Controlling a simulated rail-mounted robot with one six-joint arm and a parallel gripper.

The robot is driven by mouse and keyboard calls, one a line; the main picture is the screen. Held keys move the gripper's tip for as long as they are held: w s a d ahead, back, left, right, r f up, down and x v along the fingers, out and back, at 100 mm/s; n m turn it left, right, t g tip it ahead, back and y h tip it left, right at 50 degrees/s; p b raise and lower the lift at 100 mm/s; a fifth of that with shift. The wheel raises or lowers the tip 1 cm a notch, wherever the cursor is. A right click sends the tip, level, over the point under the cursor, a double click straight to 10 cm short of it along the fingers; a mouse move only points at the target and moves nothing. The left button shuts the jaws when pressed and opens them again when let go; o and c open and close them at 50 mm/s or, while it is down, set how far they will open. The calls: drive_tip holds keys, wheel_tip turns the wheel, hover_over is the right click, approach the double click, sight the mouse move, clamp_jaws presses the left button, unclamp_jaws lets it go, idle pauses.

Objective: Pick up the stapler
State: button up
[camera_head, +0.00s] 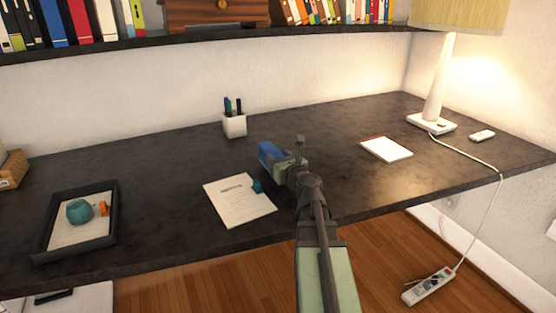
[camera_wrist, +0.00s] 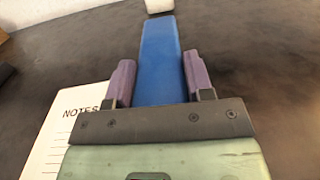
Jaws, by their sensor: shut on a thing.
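The stapler (camera_wrist: 159,45) is a long blue bar in the wrist view, lying between the two purple fingers of my gripper (camera_wrist: 158,62). The fingers are closed on its sides. In the head view the blue stapler (camera_head: 267,149) shows at the end of my gripper (camera_head: 276,158), over the middle of the dark desk (camera_head: 335,130). My gripper hides part of it there. I cannot tell whether it touches the desk.
A notes sheet (camera_head: 236,203) with a small teal item (camera_head: 257,186) lies to the left. A white pen cup (camera_head: 235,127) stands behind. A black tray (camera_head: 47,236) is far left. A notepad (camera_head: 386,149) and lamp (camera_head: 437,85) are right. A shelf (camera_head: 180,42) hangs above.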

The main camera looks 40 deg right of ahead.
wheel_tip(320, 180, up, 18)
drive_tip(key=p, duration=1.7)
drive_tip(key=shift+r, duration=0.15)
